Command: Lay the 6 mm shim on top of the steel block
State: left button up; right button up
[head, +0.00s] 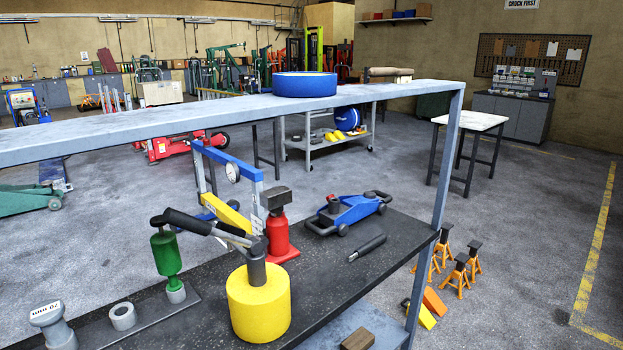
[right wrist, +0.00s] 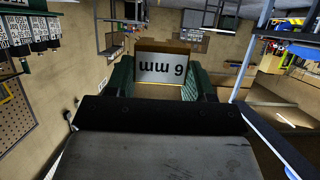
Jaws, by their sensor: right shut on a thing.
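The 6 mm shim (right wrist: 160,72) shows in the right wrist view as a grey plate with a brown edge, its "6 mm" label upside down. My right gripper (right wrist: 165,78) is shut on it, with green pads on both sides. Neither gripper shows in the head view. A dark grey block (head: 277,197) sits on top of a red bottle jack (head: 279,236) on the black bench; I cannot tell whether it is the steel block. A small grey piece marked "20 mm" (head: 46,314) stands at the bench's left end.
A yellow cylinder (head: 258,305), a green cylinder tool (head: 166,255), a grey ring (head: 123,316) and a blue trolley jack (head: 350,212) occupy the bench. A grey overhead shelf (head: 200,119) with a blue round tray (head: 305,85) runs above. Orange stands (head: 459,275) are on the floor.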

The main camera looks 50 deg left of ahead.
aim_at(275, 191)
jog(key=i, duration=1.45)
jog(key=i+z, duration=0.3)
jog(key=z, duration=0.15)
jog(key=i+j+z, duration=0.15)
jog(key=z, duration=0.35)
jog(key=i+j+z, duration=0.1)
jog(key=z, duration=0.7)
jog(key=j+z, duration=0.2)
jog(key=z, duration=0.6)
jog(key=j+z, duration=0.2)
jog(key=z, duration=0.6)
jog(key=j+z, duration=0.25)
jog(key=z, duration=0.55)
jog(key=j+z, duration=0.15)
jog(key=z, duration=0.65)
jog(key=k+z, duration=0.15)
jog(key=z, duration=0.7)
jog(key=k+z, duration=0.15)
jog(key=z, duration=0.65)
jog(key=k+l+z, duration=0.1)
jog(key=z, duration=0.7)
